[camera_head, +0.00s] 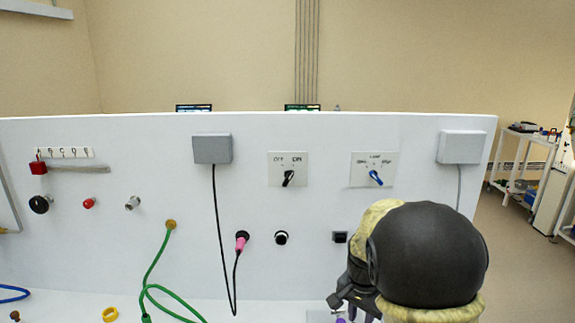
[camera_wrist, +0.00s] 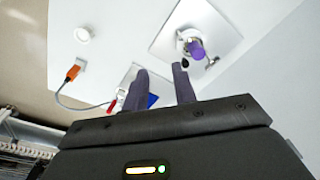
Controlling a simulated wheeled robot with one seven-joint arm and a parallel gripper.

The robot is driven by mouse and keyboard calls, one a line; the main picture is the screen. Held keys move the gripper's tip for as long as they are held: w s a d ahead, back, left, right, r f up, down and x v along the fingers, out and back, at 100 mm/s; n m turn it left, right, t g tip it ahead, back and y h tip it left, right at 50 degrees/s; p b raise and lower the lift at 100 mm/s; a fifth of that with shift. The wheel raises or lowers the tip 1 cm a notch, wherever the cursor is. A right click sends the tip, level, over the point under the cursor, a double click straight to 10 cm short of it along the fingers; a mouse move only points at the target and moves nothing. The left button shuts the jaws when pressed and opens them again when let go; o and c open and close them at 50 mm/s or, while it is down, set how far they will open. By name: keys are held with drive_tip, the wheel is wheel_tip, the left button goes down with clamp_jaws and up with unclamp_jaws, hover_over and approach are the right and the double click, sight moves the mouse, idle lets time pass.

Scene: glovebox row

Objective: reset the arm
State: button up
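My arm is at the lower right in the head view, in front of the white panel (camera_head: 300,225). My gripper (camera_wrist: 160,82) shows in the wrist view with its two dark fingers apart and nothing held between them. A purple-topped silver fitting on a grey plate (camera_wrist: 168,47) lies beyond the fingertips, apart from them. A blue patch (camera_wrist: 152,101) shows in the gap between the fingers, farther off. In the head view my arm hides much of the gripper and part of the panel.
The panel bears a black-handled switch (camera_head: 288,178), a blue-handled switch (camera_head: 376,178), grey boxes (camera_head: 212,149), and a pink plug (camera_head: 241,242) on a black cable. A green cable (camera_head: 153,270) hangs at the left. A white cart (camera_head: 522,160) stands at the far right beside open floor.

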drive_tip(key=s+a+f+n+t, duration=0.1)
drive_tip(key=s+n, duration=0.7)
drive_tip(key=s, duration=0.7)
drive_tip(key=shift+a+n+t+y, duration=0.3)
drive_tip(key=shift+n+t, duration=0.1)
drive_tip(key=shift+f, duration=0.1)
